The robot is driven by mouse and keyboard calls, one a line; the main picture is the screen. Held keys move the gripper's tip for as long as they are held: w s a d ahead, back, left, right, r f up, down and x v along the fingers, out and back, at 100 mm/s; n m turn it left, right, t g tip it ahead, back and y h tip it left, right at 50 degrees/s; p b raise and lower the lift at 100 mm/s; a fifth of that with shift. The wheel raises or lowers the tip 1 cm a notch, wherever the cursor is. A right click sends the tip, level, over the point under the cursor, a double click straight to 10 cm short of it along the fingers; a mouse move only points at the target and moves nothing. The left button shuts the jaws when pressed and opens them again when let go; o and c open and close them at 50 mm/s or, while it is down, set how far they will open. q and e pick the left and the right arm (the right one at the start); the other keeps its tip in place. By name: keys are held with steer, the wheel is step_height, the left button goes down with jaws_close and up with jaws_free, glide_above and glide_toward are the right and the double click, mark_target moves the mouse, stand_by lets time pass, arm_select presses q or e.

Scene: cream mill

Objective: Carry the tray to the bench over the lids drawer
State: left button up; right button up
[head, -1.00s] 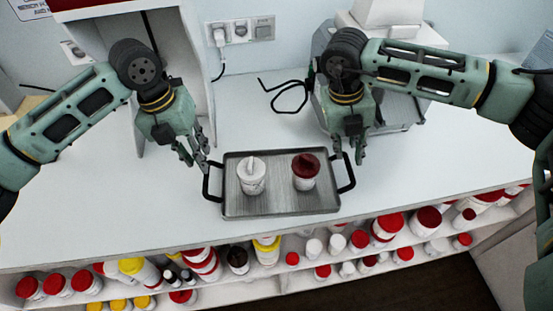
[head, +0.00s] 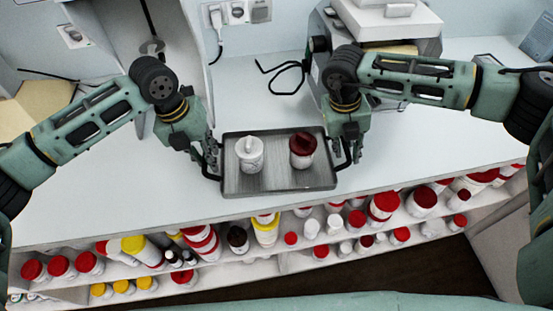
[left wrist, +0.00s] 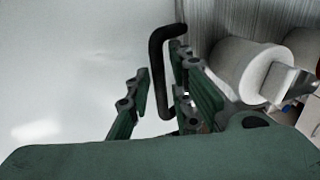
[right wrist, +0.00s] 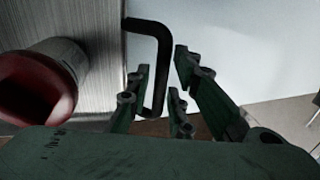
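The grey metal tray (head: 280,181) lies flat on the white bench near its front edge. A white jar (head: 249,155) and a jar with a dark red lid (head: 303,151) stand on it. My left gripper (head: 211,158) is at the tray's left handle. In the left wrist view, the black handle (left wrist: 157,75) passes between its open fingers, with a gap on the outer side. My right gripper (head: 347,156) is at the right handle. In the right wrist view, that handle (right wrist: 162,70) sits between its open fingers. The lids drawer cannot be made out.
A shelf (head: 275,262) below the bench front holds several jars with red, yellow and white lids. A white and grey machine (head: 392,30) stands behind my right arm. A black cable (head: 285,78) lies behind the tray. The bench left of the tray is clear.

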arm_select(q)
steer(key=shift+w+f, duration=0.1)
steer(key=shift+f, duration=0.15)
arm_select(e)
steer(key=shift+w+f, duration=0.1)
steer(key=shift+f, duration=0.15)
arm_select(q)
jaws_close()
arm_select(e)
jaws_close()
steer(key=shift+r, duration=0.1)
arm_select(q)
steer(key=shift+r, duration=0.1)
